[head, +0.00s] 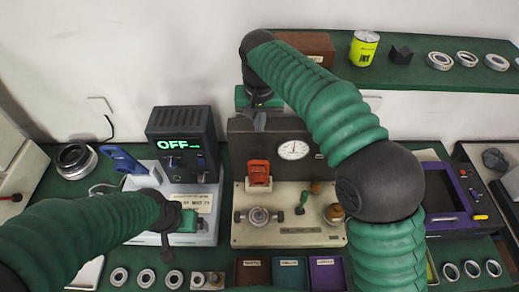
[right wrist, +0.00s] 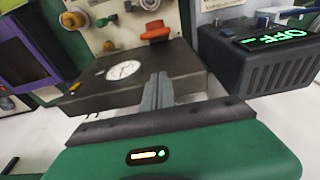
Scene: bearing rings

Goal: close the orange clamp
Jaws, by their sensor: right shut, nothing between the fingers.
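The orange clamp (head: 258,172) stands upright on the cream fixture plate (head: 290,236), just in front of the dark gauge box (head: 240,140). It also shows in the right wrist view (right wrist: 155,31), beyond the gauge box. My right gripper (head: 259,122) is at the top of the gauge box, behind and above the clamp and apart from it. Its grey fingers (right wrist: 158,90) are together with nothing between them. My left gripper (head: 168,238) is over the front of the grey machine at the left; whether its fingers are open is unclear.
A round gauge (head: 293,150) is on the gauge box. Bearing rings (head: 147,279) and small bins (head: 252,272) line the front. A green shelf (head: 400,75) runs behind my right arm.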

